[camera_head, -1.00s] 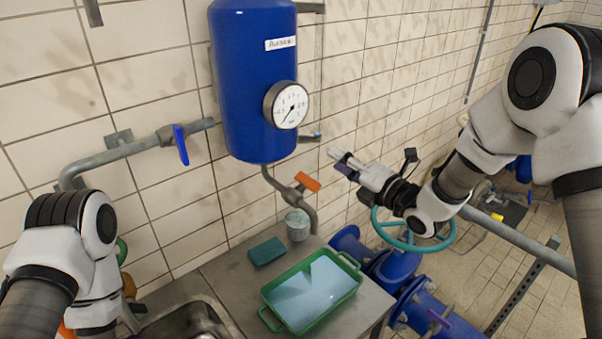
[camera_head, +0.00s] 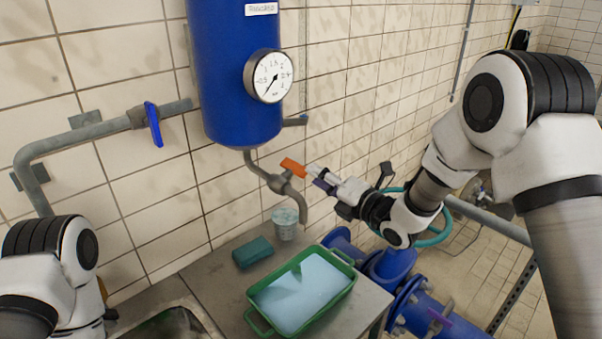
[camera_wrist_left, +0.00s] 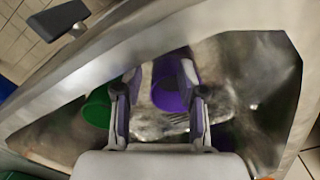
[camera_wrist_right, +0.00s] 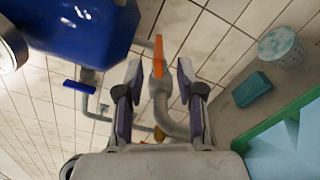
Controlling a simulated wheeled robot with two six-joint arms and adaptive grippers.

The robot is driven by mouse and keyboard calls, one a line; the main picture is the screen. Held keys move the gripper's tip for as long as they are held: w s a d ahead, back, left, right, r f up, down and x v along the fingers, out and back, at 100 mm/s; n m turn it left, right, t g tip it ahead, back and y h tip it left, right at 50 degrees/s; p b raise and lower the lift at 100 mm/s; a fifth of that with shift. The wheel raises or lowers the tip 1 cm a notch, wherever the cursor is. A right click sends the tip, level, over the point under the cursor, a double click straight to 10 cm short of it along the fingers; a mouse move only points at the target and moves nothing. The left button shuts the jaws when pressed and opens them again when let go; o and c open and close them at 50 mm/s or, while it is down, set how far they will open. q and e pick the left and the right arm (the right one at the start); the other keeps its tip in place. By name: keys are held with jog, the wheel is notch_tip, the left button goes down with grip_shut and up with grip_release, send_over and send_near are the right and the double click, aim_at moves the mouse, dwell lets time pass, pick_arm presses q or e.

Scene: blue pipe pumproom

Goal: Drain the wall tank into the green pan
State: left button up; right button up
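The blue wall tank (camera_head: 235,80) hangs on the tiles with a round gauge (camera_head: 268,76). A grey drain pipe (camera_head: 301,205) below it carries a valve with an orange handle (camera_head: 293,167). The pipe's end hangs behind the green pan (camera_head: 325,311), which stands on the bench with a pale blue inside. My right gripper (camera_head: 314,176) is at the orange handle. In the right wrist view the handle (camera_wrist_right: 158,72) shows between its spread fingers; contact cannot be told. My left gripper (camera_wrist_left: 158,88) is open and empty above the sink.
A pale cup (camera_head: 285,224) and a teal sponge (camera_head: 252,252) stand on the bench behind the pan. Another pipe valve has a blue handle (camera_head: 153,124). Purple (camera_wrist_left: 170,88) and green (camera_wrist_left: 97,108) cups lie in the sink. Blue flanged pipes stand right of the bench.

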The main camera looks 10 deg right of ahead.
aim_at(301, 167)
jog(key=p+x, duration=0.1)
jog(key=x, duration=0.5)
jog(key=shift+w+a+p, duration=0.15)
jog(key=shift+a+p, duration=0.05)
jog(key=shift+p, duration=0.1)
jog(key=shift+d, duration=0.15)
grip_shut()
